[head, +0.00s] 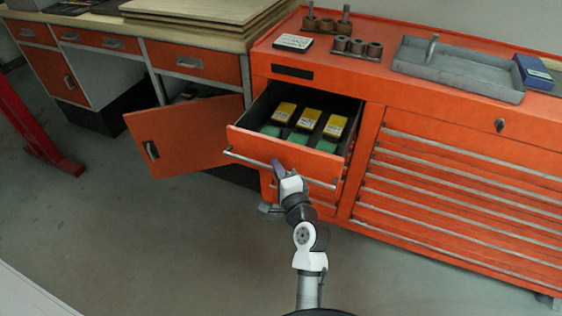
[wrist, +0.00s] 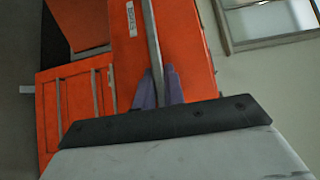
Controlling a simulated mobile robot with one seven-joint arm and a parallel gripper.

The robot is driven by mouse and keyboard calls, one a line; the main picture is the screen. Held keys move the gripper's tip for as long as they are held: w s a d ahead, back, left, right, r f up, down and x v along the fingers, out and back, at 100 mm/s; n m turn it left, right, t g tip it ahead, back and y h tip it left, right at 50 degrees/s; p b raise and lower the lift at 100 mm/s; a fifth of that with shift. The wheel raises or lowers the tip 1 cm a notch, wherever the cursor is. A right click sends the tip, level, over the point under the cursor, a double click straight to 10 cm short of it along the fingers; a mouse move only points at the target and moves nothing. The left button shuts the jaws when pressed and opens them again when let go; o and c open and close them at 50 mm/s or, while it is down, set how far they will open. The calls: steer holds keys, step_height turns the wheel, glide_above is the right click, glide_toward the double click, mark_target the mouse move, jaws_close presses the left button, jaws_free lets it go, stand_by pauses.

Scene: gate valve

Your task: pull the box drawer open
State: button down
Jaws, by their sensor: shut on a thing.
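The box drawer (head: 265,148) is the orange top-left drawer of the tool cabinet, and it stands pulled out. Inside it lie several yellow and green boxes (head: 308,119). Its long silver bar handle (head: 245,161) runs along the front. My gripper (head: 277,168) is at the middle of this handle, in front of the drawer face. In the wrist view the purple fingers (wrist: 159,88) are on both sides of the bar handle (wrist: 151,38), shut on it. A small label (wrist: 131,19) shows on the orange face. The finger contact is hidden in the head view.
An orange cupboard door (head: 187,137) with a dark handle stands open left of the drawer. A cabinet with several shallow drawers (head: 450,190) is on the right. A grey tray (head: 450,72) and metal parts (head: 357,47) are on top. The floor in front is clear.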

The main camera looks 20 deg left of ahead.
steer(key=shift+s, duration=0.85)
steer(key=c, duration=1.5)
jaws_free()
steer(key=shift+a, duration=0.1)
steer(key=shift+s, duration=0.1)
